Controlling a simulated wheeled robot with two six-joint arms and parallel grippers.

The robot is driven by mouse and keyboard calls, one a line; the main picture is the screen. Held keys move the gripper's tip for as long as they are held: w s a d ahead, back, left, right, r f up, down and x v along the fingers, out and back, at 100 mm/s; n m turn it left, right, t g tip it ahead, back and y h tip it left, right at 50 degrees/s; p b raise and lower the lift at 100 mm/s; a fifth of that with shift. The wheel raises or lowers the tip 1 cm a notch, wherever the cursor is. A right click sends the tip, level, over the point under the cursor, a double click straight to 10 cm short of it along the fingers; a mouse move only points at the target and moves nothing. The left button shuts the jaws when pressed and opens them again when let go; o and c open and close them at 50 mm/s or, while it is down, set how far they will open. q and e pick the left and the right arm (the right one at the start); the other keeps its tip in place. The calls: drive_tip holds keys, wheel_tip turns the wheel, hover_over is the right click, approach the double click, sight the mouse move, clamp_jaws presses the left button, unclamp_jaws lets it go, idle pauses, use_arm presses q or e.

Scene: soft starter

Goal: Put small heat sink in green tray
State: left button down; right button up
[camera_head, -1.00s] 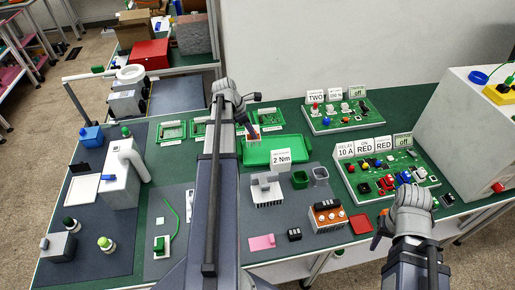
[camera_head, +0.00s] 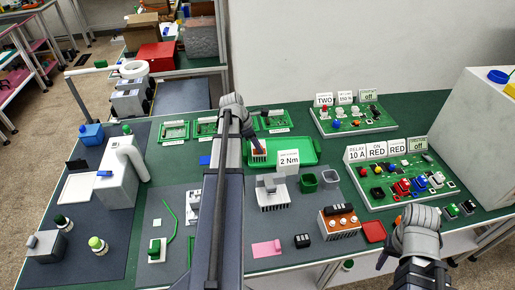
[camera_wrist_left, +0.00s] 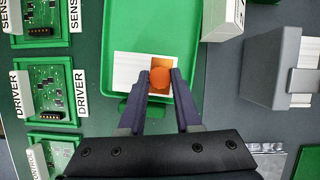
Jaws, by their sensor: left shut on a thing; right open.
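The small heat sink (camera_head: 259,153) has pale fins and an orange top. It also shows in the left wrist view (camera_wrist_left: 128,72). My left gripper (camera_wrist_left: 160,78) is shut on its orange top part. In the head view this gripper (camera_head: 258,142) is over the left part of the green tray (camera_head: 308,152). The wrist view shows the heat sink within the tray's outline (camera_wrist_left: 120,25), close to its handle edge. I cannot tell whether it touches the tray floor. My right gripper (camera_head: 385,258) is open and empty at the table's front right.
A "2 Nm" sign (camera_head: 287,160) stands at the tray's front edge. Green circuit boards (camera_head: 273,122) lie behind. An orange-topped block (camera_head: 341,222) stands near the front edge.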

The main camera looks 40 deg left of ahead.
use_arm(q)
drive_tip(key=shift+f, duration=0.2)
drive_tip(key=c, duration=0.6)
unclamp_jaws()
drive_tip(key=shift+r, duration=0.1)
drive_tip(key=shift+r, duration=0.1)
drive_tip(key=shift+p+v, duration=0.7)
drive_tip(key=shift+v, duration=0.1)
drive_tip(key=p+v, duration=0.9)
drive_tip(key=v, duration=0.1)
drive_tip(key=shift+r+p, duration=0.3)
drive_tip(key=shift+p, duration=0.05)
drive_tip(key=shift+s, duration=0.1)
